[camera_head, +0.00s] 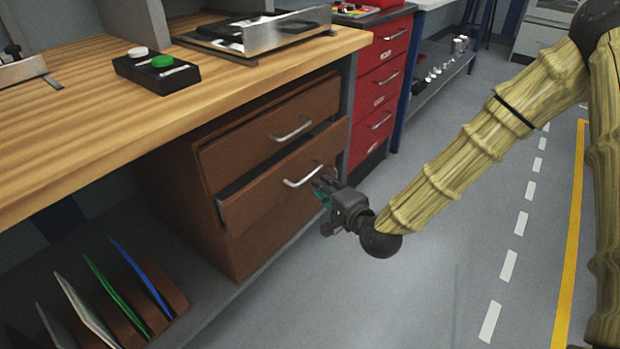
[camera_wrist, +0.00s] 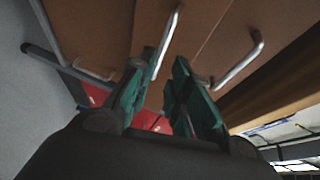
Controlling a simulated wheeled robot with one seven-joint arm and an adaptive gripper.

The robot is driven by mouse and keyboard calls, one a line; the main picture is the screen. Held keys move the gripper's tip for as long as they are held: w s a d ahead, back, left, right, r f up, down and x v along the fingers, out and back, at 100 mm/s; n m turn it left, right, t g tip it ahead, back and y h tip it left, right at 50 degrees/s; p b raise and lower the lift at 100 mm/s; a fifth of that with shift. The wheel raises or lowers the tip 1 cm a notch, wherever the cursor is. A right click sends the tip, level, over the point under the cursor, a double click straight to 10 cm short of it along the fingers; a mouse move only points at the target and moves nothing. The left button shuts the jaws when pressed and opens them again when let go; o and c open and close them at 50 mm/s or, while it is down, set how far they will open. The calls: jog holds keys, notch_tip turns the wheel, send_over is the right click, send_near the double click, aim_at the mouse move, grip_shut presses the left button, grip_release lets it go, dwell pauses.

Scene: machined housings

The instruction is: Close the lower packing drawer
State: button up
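The brown drawer cabinet (camera_head: 180,190) stands under the wooden workbench. Its lower packing drawer (camera_head: 265,200) sticks out a little, with a dark gap along its top edge. The lower drawer's metal handle (camera_head: 300,180) is on its front, and I take the bar in the wrist view (camera_wrist: 166,42) to be the same handle. My gripper (camera_head: 322,188) is close to the right part of the lower drawer front, just right of the handle. In the wrist view, its teal fingers (camera_wrist: 166,62) are apart with nothing held between them. Contact with the drawer cannot be told.
The upper drawer (camera_head: 270,130) has its own handle (camera_head: 291,132) just above. A red drawer unit (camera_head: 378,95) stands behind to the right. The bench edge (camera_head: 200,115) overhangs the cabinet. A rack with colored dividers (camera_head: 110,290) is at lower left. The floor at right is clear.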

aim_at(310, 174)
jog(key=b+x, duration=0.2)
jog(key=x, duration=0.6)
jog(key=shift+w, duration=0.1)
grip_shut()
